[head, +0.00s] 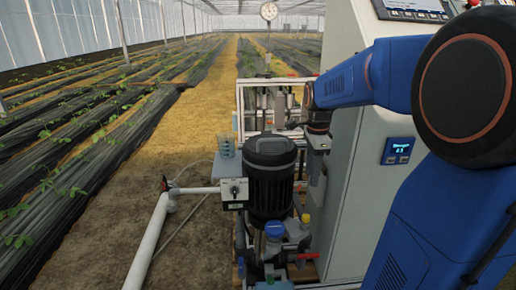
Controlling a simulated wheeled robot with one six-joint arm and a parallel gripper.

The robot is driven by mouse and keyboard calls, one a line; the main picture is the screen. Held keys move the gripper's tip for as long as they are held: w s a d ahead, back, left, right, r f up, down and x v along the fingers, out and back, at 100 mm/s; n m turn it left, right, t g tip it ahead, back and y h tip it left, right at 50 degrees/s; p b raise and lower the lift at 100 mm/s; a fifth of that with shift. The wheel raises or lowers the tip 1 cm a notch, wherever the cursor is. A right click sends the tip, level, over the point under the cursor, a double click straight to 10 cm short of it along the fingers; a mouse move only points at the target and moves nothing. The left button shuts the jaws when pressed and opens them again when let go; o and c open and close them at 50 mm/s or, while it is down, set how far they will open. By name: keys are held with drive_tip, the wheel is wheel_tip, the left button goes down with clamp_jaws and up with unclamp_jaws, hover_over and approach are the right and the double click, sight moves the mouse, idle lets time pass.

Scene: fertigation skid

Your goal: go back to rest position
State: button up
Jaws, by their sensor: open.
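My blue arm reaches in from the right, across the front of the light grey cabinet (345,200). My gripper (317,188) hangs downward from the wrist, between the dark pump motor (271,185) and the cabinet. It is open, and I see nothing held in it. Its fingertips are small in the head view, and whether they touch anything cannot be told.
The skid frame (240,95) stands behind the motor. A small switch box (233,192) sits left of the motor, and a white pipe (148,240) runs along the ground. A blue display (398,151) is on the cabinet. The sandy path at left is open.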

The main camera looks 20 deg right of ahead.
drive_tip(key=s+a+f+n+t, duration=0.1)
drive_tip(key=s+a+n+t, duration=0.1)
drive_tip(key=s+a+n, duration=0.4)
drive_tip(key=s+a+f+n+t, duration=0.1)
drive_tip(key=s+a+n, duration=0.6)
drive_tip(key=s+n, duration=0.8)
drive_tip(key=shift+s+f+t, duration=0.15)
drive_tip(key=shift+f+t, duration=0.15)
drive_tip(key=shift+t, duration=0.6)
